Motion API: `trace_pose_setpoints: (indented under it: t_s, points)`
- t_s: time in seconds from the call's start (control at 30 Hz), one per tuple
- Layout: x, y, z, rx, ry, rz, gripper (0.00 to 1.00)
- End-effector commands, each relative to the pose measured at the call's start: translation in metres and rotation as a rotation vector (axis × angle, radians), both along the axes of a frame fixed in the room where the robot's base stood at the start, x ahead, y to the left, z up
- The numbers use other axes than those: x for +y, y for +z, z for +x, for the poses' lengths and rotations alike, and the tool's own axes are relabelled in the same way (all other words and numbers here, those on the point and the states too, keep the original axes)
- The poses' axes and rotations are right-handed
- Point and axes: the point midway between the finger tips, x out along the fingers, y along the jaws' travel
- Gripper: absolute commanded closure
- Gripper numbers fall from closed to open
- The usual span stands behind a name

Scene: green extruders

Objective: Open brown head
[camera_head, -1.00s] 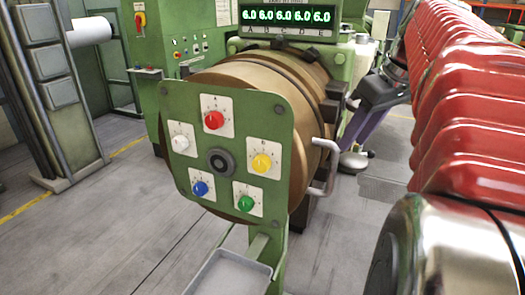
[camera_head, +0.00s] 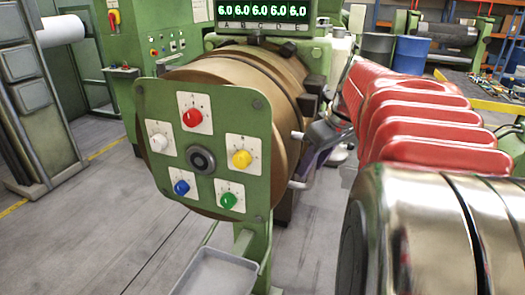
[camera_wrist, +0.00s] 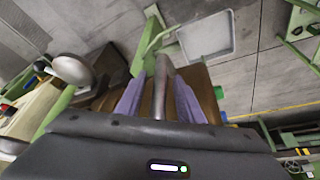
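The brown head (camera_head: 268,78) is a large round drum behind a green panel with coloured knobs, and it also shows in the wrist view (camera_wrist: 207,84). Its grey bar handle (camera_head: 298,184) sticks out on the right side, with its middle hidden by my gripper (camera_head: 314,155). In the wrist view my gripper (camera_wrist: 160,100) has its two purple fingers apart, with the grey handle (camera_wrist: 164,82) between them. A brown gap shows beside the bar, so the fingers do not look closed on it.
A grey tray (camera_head: 215,273) stands below the panel, near the head. A green cabinet (camera_head: 165,45) is behind on the left. A blue barrel (camera_head: 411,55) and a workbench (camera_head: 490,95) stand at the back right. Grey floor is clear at the left.

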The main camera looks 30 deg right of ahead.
Motion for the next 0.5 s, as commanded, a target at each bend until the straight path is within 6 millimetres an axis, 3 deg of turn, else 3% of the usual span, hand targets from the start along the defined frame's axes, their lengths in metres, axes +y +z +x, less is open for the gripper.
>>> trace_pose_setpoints:
  t_s: [0.27, 0.5]
  points:
    - [0.0000, -0.0013, 0.0007, 0.000, 0.000, 0.000, 0.66]
    - [0.0000, -0.0013, 0.0006, 0.000, 0.000, 0.000, 0.81]
